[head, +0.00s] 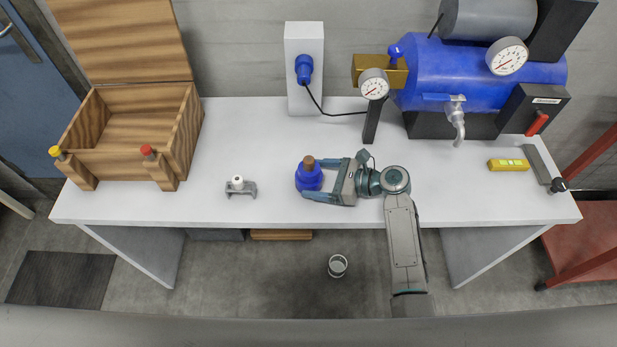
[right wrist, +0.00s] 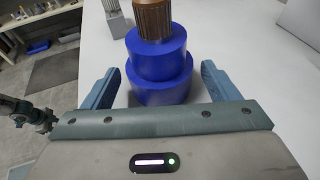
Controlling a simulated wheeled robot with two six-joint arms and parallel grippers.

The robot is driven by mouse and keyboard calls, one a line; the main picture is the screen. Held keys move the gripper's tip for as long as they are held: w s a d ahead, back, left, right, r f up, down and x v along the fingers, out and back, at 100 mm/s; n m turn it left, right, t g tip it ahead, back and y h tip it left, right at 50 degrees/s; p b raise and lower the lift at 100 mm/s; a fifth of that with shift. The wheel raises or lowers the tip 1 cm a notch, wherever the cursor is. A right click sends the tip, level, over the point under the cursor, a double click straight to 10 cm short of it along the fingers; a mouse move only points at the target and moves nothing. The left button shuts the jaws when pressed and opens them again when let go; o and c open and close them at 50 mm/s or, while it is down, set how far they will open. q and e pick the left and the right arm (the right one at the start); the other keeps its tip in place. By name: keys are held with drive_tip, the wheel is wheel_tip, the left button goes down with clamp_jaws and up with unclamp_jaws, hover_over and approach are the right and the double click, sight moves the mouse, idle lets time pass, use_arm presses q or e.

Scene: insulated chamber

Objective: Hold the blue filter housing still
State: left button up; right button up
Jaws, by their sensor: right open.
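The blue filter housing (head: 309,180) stands upright on the white workbench, with a brown ribbed top. In the right wrist view the housing (right wrist: 160,78) shows as two stepped blue cylinders under the brown cap. My right gripper (head: 318,179) reaches it from the right, low over the bench. Its fingers are open, one on each side of the housing. In the right wrist view a gap shows between each finger and the blue body.
A grey bracket with a white knob (head: 240,187) sits left of the housing. An open wooden box (head: 143,150) stands at the left end. A blue tank (head: 455,75) with gauges stands behind on the right. A yellow level (head: 508,165) lies at the right. The bench between box and housing is mostly clear.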

drive_tip(key=shift+x, duration=0.85)
drive_tip(key=shift+d, duration=0.1)
drive_tip(key=c, duration=0.7)
drive_tip(key=shift+c, duration=0.3)
drive_tip(key=shift+c, duration=1.4)
drive_tip(key=shift+s+f, duration=0.15)
drive_tip(key=shift+f, duration=0.1)
